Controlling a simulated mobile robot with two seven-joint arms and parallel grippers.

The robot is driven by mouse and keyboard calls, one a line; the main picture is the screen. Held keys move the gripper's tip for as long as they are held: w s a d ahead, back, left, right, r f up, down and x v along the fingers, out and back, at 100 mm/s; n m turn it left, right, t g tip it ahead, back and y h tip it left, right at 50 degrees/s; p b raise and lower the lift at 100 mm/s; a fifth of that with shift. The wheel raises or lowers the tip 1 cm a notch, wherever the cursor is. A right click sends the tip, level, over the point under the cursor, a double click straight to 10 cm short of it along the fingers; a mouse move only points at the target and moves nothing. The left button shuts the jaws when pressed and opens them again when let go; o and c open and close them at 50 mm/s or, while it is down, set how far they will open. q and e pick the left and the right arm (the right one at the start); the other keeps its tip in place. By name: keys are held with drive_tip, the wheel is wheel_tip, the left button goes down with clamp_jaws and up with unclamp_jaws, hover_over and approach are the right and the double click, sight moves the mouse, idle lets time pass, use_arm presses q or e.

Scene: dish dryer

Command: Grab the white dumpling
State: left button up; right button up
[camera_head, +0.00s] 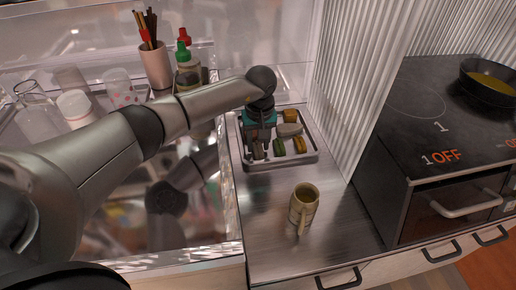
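A grey tray (284,162) lies on the metal counter at the picture's middle and holds several small food pieces. A pale greyish-white piece (289,130), which looks like the white dumpling, lies in the tray's middle, among yellow and green pieces. My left gripper (259,152) points down over the tray's left part, to the left of the pale piece and apart from it in the picture. Its fingers are small and dark here, so I cannot tell whether they are open or hold anything. My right gripper is not in view.
A tan mug (303,205) stands on the counter in front of the tray. A ribbed white panel (352,80) rises right of the tray. Bottles (187,72), a utensil cup (156,66) and glassware stand at the back left. A stove with a pan (488,85) is at right.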

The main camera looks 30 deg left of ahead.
use_arm(q)
clamp_jaws()
idle(0.4)
